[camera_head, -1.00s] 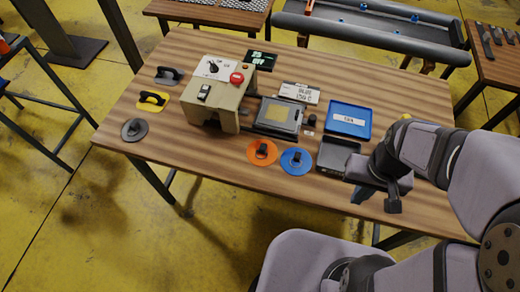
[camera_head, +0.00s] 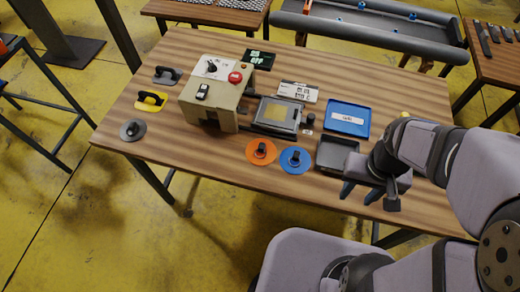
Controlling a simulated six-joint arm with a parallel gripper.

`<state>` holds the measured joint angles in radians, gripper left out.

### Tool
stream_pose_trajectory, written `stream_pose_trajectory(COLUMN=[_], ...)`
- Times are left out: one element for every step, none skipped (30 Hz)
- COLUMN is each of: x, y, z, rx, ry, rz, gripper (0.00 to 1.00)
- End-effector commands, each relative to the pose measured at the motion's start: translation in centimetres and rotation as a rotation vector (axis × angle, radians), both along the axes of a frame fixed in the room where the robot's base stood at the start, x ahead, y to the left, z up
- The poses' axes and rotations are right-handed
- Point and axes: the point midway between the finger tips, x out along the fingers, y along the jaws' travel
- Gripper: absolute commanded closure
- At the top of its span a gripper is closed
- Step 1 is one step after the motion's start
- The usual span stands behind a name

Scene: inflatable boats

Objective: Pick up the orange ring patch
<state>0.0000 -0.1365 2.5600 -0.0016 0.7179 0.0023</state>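The orange ring patch (camera_head: 261,161) lies flat near the front edge of the wooden table, with a small black upright grip at its middle. A blue round patch (camera_head: 296,168) of like shape lies just to its right. My gripper (camera_head: 358,194) is at the front right edge of the table, to the right of both patches and apart from them. Its two dark fingers are spread and nothing shows between them.
A dark open tray (camera_head: 337,168) lies between the blue patch and my gripper. A beige press (camera_head: 216,118) with a red button stands behind and left of the orange patch. A blue tray (camera_head: 365,131) lies behind. The wooden table (camera_head: 195,160) is bare left of the orange patch.

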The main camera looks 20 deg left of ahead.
Motion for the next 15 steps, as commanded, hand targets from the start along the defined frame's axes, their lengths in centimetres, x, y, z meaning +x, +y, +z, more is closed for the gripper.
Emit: stream_pose_trajectory(x=[0.0, 0.0, 0.0, 0.0, 0.0, 0.0, 0.0, 0.0, 0.0, 0.0, -0.1, -0.4, -0.7, -1.2, -1.9], y=[0.0, 0.0, 0.0, 0.0, 0.0, 0.0, 0.1, 0.3, 0.5, 0.8, 1.1, 1.7, 2.1, 2.7, 3.4], z=[0.0, 0.0, 0.0, 0.0, 0.0, 0.0, 0.0, 0.0, 0.0, -0.1, -0.2, -0.6, -0.9, -1.5, -2.3], rx=[0.0, 0.0, 0.0, 0.0, 0.0, 0.0, 0.0, 0.0, 0.0, 0.0, 0.0, -0.001, -0.002, -0.004, -0.008], ry=[0.0, 0.0, 0.0, 0.0, 0.0, 0.0, 0.0, 0.0, 0.0, 0.001, 0.006, 0.021, 0.037, 0.06, 0.097], rz=[0.0, 0.0, 0.0, 0.0, 0.0, 0.002, 0.006, 0.012, 0.024, 0.036, 0.051, 0.077, 0.1, 0.127, 0.168], gripper=[0.61, 0.61, 0.61, 0.61, 0.61, 0.61, 0.61, 0.61, 0.61, 0.61, 0.61, 0.61, 0.61, 0.61, 0.61])
